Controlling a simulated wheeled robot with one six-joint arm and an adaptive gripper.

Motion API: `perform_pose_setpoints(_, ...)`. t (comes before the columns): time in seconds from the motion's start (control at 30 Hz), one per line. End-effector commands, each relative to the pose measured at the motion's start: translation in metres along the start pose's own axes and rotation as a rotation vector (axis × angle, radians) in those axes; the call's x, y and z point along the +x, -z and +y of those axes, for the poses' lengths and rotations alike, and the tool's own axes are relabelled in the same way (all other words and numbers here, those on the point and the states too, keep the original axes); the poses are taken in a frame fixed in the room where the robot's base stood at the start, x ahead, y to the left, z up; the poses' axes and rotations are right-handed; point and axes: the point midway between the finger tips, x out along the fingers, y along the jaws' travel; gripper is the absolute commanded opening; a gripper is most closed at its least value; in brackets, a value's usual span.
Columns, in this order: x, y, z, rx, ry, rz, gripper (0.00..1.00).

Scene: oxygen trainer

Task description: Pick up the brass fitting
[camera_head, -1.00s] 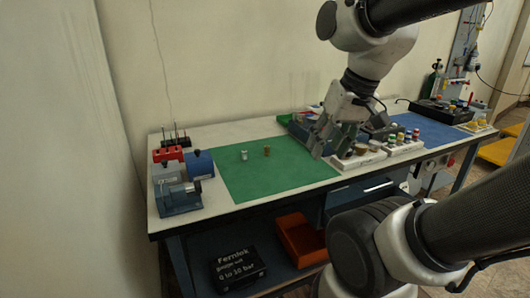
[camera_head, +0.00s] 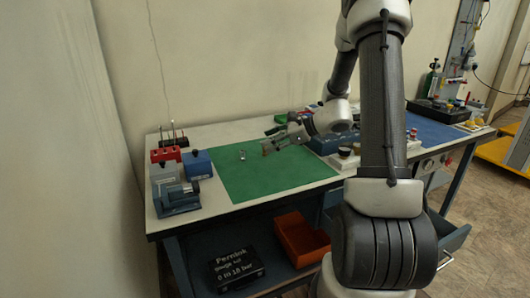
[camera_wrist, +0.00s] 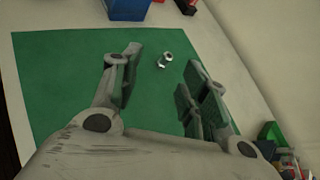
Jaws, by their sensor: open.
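The brass fitting (camera_head: 265,149) is a small upright brownish piece on the green mat (camera_head: 255,180), right at my gripper's fingertips in the head view. I cannot make it out in the wrist view, where my gripper may hide it. A silver fitting (camera_head: 242,155) stands to its left on the mat; it also shows in the wrist view (camera_wrist: 164,61), ahead between the fingers. My gripper (camera_head: 268,141) is low over the mat with its fingers spread and nothing seen held; they also show in the wrist view (camera_wrist: 161,72).
Blue and red bench devices (camera_head: 198,163) and a grey-blue vice (camera_head: 177,198) stand at the bench's left end. Trays of small parts stand right of the mat, partly behind my arm. An orange bin (camera_head: 300,238) and a black case (camera_head: 238,268) sit on the shelf below. The mat's front is clear.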

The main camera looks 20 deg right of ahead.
Motion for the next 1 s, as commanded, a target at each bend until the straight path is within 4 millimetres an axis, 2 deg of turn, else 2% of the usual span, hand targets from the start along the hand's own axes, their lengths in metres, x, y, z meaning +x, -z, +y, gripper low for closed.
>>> perform_pose_setpoints(0.03,0.007,0.021,-0.018,0.096,0.05,-0.017,0.44)
perform_pose_setpoints(0.1,0.013,0.042,-0.037,0.201,0.111,-0.041,0.44)
perform_pose_setpoints(0.2,0.017,0.061,-0.056,0.297,0.169,-0.064,0.44)
perform_pose_setpoints(0.27,0.019,0.068,-0.061,0.327,0.187,-0.072,0.44)
perform_pose_setpoints(0.67,0.059,0.068,-0.073,0.341,0.196,-0.076,0.44)
perform_pose_setpoints(0.87,0.089,0.066,-0.081,0.34,0.194,-0.076,0.44)
perform_pose_setpoints(1.0,0.095,0.067,-0.083,0.34,0.196,-0.075,0.44)
